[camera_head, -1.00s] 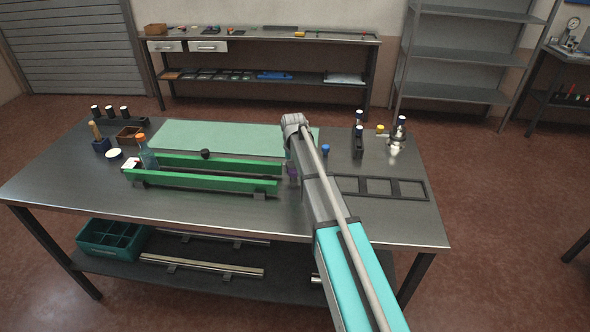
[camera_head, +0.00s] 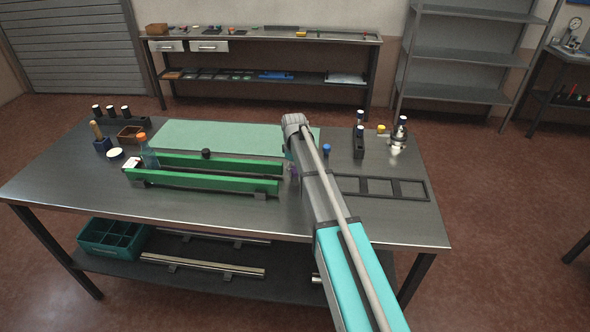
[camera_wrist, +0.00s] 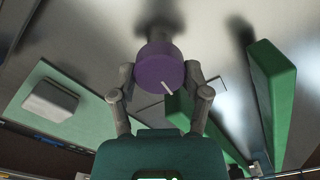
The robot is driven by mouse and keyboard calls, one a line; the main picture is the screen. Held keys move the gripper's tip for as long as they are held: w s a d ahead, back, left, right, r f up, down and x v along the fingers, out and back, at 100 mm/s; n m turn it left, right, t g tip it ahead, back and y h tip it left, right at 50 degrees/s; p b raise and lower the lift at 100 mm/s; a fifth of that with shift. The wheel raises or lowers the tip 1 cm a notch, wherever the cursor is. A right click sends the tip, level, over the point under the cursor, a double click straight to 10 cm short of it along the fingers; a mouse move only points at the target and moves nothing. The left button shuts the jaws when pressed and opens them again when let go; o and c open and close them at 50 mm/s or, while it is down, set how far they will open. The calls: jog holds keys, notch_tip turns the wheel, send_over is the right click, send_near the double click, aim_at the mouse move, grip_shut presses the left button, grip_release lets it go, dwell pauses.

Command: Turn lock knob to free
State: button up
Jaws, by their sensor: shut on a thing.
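The lock knob (camera_wrist: 158,66) is a purple round knob with a white pointer line on its face, seen in the wrist view. The white line slants toward the lower right of that picture. My gripper (camera_wrist: 160,78) has one finger on each side of the knob and is shut on it. In the head view only a small purple part of the knob (camera_head: 293,173) shows beside my arm, and my gripper's fingers are hidden there.
Two green rails (camera_head: 205,178) lie left of my arm on the metal table (camera_head: 230,215), with a bottle (camera_head: 147,152) at their left end. A green mat (camera_head: 220,136) lies behind. A dark three-opening frame (camera_head: 408,196) and a black holder (camera_head: 358,145) stand right.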

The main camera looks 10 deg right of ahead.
jog(key=shift+s+n, duration=0.15)
jog(key=shift+n, duration=0.35)
jog(key=o, duration=0.9)
jog(key=shift+c, duration=0.2)
jog(key=shift+r, duration=0.15)
